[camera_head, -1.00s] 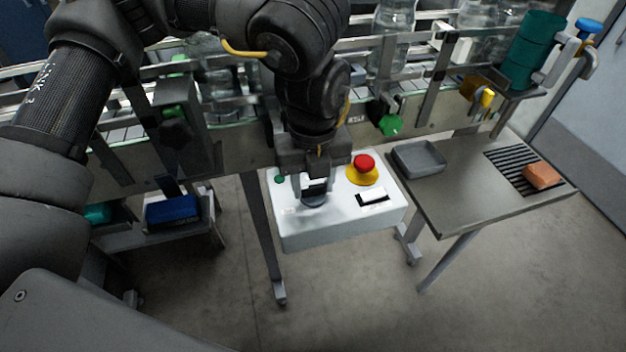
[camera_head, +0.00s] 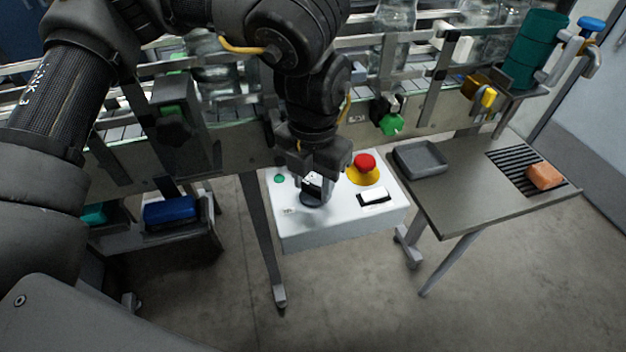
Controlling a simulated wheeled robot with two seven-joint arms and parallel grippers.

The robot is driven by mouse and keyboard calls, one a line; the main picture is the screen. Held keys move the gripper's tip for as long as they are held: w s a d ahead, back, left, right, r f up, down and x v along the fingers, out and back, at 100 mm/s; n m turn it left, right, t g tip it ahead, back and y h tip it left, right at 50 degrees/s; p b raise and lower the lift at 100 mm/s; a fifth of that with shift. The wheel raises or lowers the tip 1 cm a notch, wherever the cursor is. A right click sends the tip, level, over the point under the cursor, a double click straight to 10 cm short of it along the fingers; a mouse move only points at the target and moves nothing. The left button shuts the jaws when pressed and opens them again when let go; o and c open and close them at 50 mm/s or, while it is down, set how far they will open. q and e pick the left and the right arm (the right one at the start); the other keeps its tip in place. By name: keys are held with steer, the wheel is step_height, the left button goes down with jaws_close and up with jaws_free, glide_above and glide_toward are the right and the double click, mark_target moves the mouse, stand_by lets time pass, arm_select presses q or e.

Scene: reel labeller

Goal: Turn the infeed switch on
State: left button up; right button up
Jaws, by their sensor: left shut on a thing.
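The white control box (camera_head: 330,229) stands in front of the conveyor. On its top are a red mushroom button on a yellow base (camera_head: 364,168), a white rocker switch in a black frame (camera_head: 374,196) and a small green button or lamp (camera_head: 280,178). My left gripper (camera_head: 314,196) points down over the left part of the box. It is shut on a dark round knob (camera_head: 313,201), which it largely hides. I cannot read the label by the knob or tell which way the knob points. My right gripper is not in view.
The conveyor with clear bottles (camera_head: 394,20) runs behind the box. A side table (camera_head: 450,185) on the right holds a grey tray (camera_head: 419,157) and an orange block (camera_head: 543,176) on a slatted grate. A blue item (camera_head: 170,210) lies on a low shelf at left. Floor in front is clear.

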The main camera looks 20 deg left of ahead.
mark_target(313, 186)
arm_select(q)
steer(key=m, duration=0.4)
steer(key=shift+m, duration=2.2)
steer(key=o, duration=1)
step_height(313, 186, up, 11)
steer(key=shift+f, duration=0.1)
